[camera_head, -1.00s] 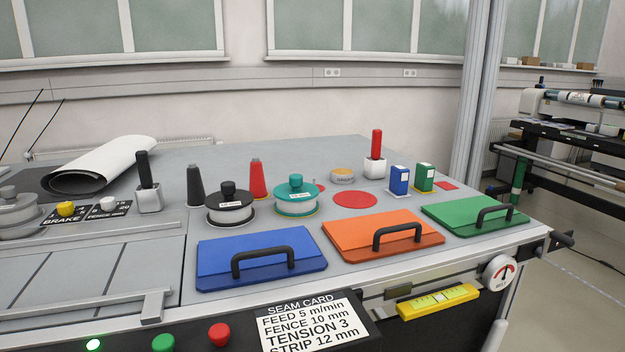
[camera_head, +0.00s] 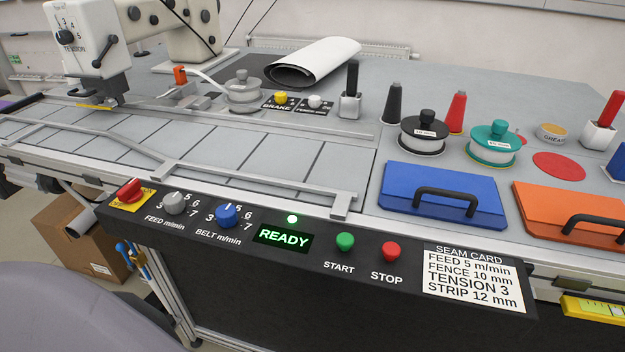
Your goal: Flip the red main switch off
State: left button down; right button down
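The red main switch (camera_head: 130,191) is a red knob on a yellow plate at the left end of the black control panel (camera_head: 330,262). The plate carries small lettering, partly hidden by the knob, of which "OFF" seems legible at its lower edge. The knob's exact setting is too small to tell. A green lamp (camera_head: 292,219) is lit above a display (camera_head: 283,237) that reads READY in green. Neither of my grippers shows in the head view.
Beside the switch sit a grey feed knob (camera_head: 174,203), a blue belt knob (camera_head: 227,215), a green start button (camera_head: 345,242) and a red stop button (camera_head: 391,252). A cardboard box (camera_head: 85,235) stands on the floor below left. A rounded grey shape (camera_head: 60,310) fills the lower left corner.

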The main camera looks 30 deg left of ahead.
aim_at(132, 193)
jog(key=u, duration=1.15)
